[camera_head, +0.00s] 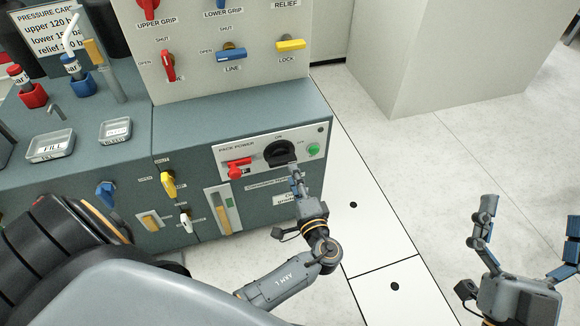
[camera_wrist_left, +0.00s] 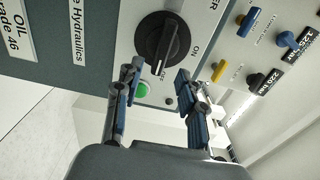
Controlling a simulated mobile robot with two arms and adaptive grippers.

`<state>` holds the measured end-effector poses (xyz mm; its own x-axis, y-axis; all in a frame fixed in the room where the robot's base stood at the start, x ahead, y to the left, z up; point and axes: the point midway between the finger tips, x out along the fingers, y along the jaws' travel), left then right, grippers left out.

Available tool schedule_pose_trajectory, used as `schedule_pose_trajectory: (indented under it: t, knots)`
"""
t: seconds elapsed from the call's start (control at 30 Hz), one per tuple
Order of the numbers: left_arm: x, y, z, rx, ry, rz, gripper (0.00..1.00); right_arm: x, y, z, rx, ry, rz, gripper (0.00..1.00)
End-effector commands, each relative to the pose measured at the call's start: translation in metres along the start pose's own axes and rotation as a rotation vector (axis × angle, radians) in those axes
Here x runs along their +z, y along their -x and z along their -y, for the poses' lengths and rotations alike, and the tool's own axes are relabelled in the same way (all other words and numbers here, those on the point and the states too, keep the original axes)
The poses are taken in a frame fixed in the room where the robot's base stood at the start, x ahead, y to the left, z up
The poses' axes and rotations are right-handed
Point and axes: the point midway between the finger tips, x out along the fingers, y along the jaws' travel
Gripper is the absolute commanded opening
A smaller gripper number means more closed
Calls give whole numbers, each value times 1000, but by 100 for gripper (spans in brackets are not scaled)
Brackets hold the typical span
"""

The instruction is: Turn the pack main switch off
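The pack main switch, a black rotary knob (camera_head: 280,152), sits on the white PACK POWER panel (camera_head: 228,155) on the cabinet front. My left gripper (camera_head: 296,170) is just below the knob in the head view. In the left wrist view its two fingers (camera_wrist_left: 155,90) are apart with nothing between them, short of the knob. My right gripper (camera_head: 528,232) is at the lower right, fingers wide apart and empty, far from the panel.
A red lever (camera_head: 238,168) and a green button (camera_head: 314,149) flank the knob. Yellow (camera_head: 168,185) and blue (camera_head: 106,193) valve handles are further left. Valve handles cover the upright panel above. Trays (camera_head: 50,146) stand on the bench.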

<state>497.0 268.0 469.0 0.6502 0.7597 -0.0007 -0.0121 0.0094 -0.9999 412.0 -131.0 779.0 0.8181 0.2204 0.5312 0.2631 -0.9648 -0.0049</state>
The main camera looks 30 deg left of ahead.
Motion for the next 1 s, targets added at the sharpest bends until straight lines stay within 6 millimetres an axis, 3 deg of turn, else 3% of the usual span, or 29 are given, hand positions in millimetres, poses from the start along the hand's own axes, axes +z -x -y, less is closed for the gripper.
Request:
schedule_pose_trajectory:
  t: [0.2,0.4,1.0]
  knots:
    - [0,45,0,2,0,0,40,0,0,0,0,0,0,98]
    - [0,64,0,0,0,0,40,0,0,0,0,0,0,98]
    - [0,67,0,2,2,-2,40,0,0,0,0,0,1,98]
